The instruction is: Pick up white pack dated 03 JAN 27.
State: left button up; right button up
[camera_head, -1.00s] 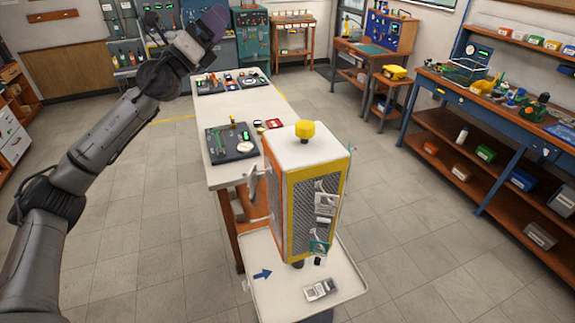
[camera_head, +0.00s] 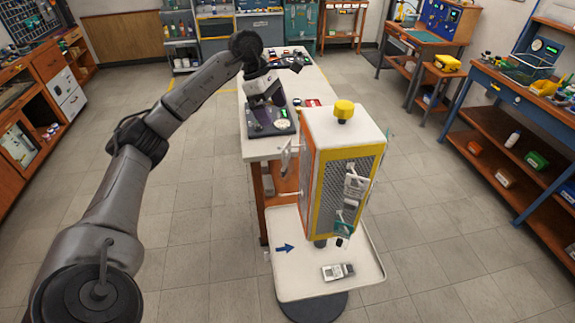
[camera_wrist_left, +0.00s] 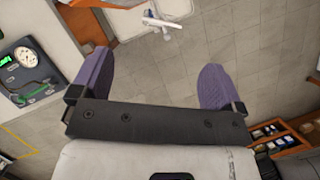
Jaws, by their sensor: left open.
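Small white packs (camera_head: 355,186) hang on the mesh face of the yellow-framed cabinet (camera_head: 343,122). A pale pack-like item with a dark end (camera_head: 338,271) lies on the white tray (camera_head: 300,288) below. No date can be read on either, so I cannot tell which is dated 03 JAN 27. My left gripper (camera_head: 266,113) hangs fingers down in front of the dark board on the bench, left of the cabinet and apart from the packs. In the left wrist view its purple fingers (camera_wrist_left: 153,65) are spread wide with nothing between them. My right gripper is not in view.
The long white bench (camera_head: 255,148) stands left of and behind the cabinet and holds the dark board (camera_head: 285,129). Floor is clear at left and right. A blue workbench (camera_head: 510,92) stands at right.

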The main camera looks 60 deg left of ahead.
aim_at(287, 147)
pick_arm(q)
jog(key=shift+m, duration=0.3)
jog(key=x, duration=0.8)
jog(key=shift+d+f+p, duration=0.15)
jog(key=shift+f+p, duration=0.1)
jog(key=shift+p, duration=0.1)
jog(key=shift+s+p+x, duration=0.15)
jog(key=shift+p+x, duration=0.35)
jog(key=shift+x, duration=0.45)
jog(key=shift+s+p+x, duration=0.1)
jog(key=shift+p+x, duration=0.4)
jog(key=shift+x, duration=0.5)
jog(key=shift+w+d+f, duration=0.15)
jog(key=shift+f, duration=0.55)
jog(key=c, duration=1.2)
jog(key=shift+c, duration=0.2)
